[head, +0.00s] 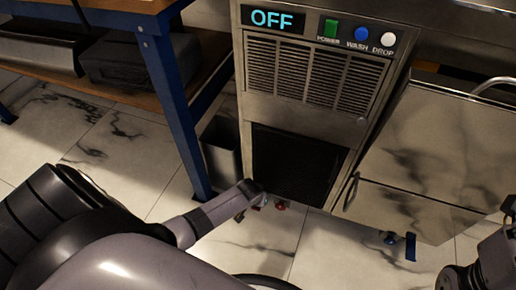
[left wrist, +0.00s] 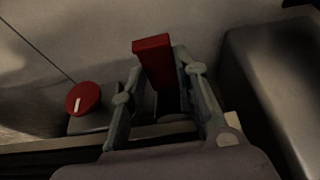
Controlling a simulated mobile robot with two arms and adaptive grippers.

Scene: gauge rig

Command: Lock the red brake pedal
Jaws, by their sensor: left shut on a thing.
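The red pedal (left wrist: 154,62) is a narrow upright block in the left wrist view. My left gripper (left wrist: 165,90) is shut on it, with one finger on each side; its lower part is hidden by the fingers. In the head view my left gripper (head: 258,194) is low at the front left corner of the steel machine, and the pedal is too small to make out clearly there. A round red knob (left wrist: 83,99) with a white mark sits left of the pedal, apart from the gripper. Part of my right arm shows at the lower right, without clear fingers.
The steel machine (head: 310,85) has a display reading OFF (head: 272,19) and several buttons. A grey bin (head: 221,150) and a blue table leg (head: 175,105) stand close left of my gripper. A steel cabinet (head: 430,155) with a blue pedal (head: 410,246) is at right. Tiled floor lies in front.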

